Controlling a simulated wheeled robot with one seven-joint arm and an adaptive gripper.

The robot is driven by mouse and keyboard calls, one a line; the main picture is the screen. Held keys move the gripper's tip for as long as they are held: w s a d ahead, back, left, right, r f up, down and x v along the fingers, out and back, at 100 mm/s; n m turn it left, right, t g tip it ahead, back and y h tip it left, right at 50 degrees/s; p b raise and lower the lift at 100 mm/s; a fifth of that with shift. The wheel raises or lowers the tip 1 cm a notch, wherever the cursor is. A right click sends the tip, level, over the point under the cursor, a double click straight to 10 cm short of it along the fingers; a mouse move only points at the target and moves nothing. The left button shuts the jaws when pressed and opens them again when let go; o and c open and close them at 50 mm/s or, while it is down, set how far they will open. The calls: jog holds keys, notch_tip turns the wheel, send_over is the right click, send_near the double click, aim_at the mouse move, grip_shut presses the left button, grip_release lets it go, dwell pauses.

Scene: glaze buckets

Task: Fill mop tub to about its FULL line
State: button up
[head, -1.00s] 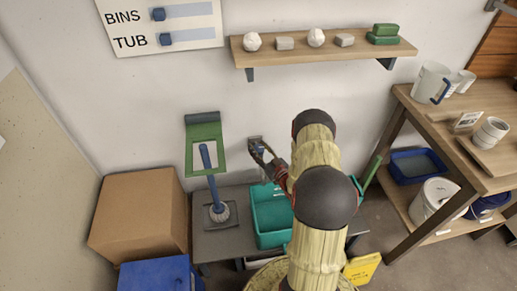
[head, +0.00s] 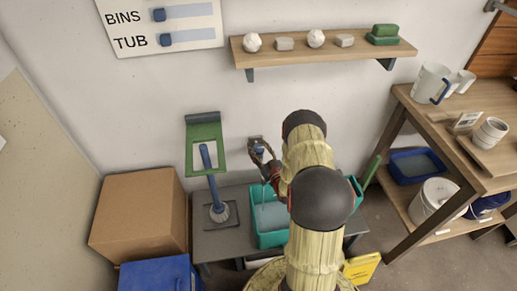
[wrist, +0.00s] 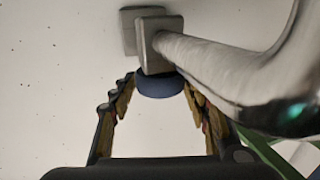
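The teal mop tub (head: 268,241) stands on a low grey bench, partly behind my arm. Pale water shows inside it, and a thin stream appears to fall into it from above. Its FULL line cannot be made out. The wall tap (wrist: 205,62) has a metal spout and a blue knob (wrist: 160,86). My gripper (head: 262,158) is at the tap above the tub. In the wrist view its fingertips (wrist: 158,88) sit on both sides of the blue knob and appear to touch it.
A mop-like brush with a blue handle (head: 211,175) stands left of the tub. A cardboard box (head: 138,212) and blue bin (head: 155,275) are further left. A yellow sign (head: 361,268) and wooden shelving (head: 410,215) are to the right. A wall shelf (head: 322,51) hangs above.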

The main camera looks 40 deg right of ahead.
jog(key=shift+o, duration=1.1)
jog(key=v, duration=1.2)
jog(key=shift+d, duration=0.15)
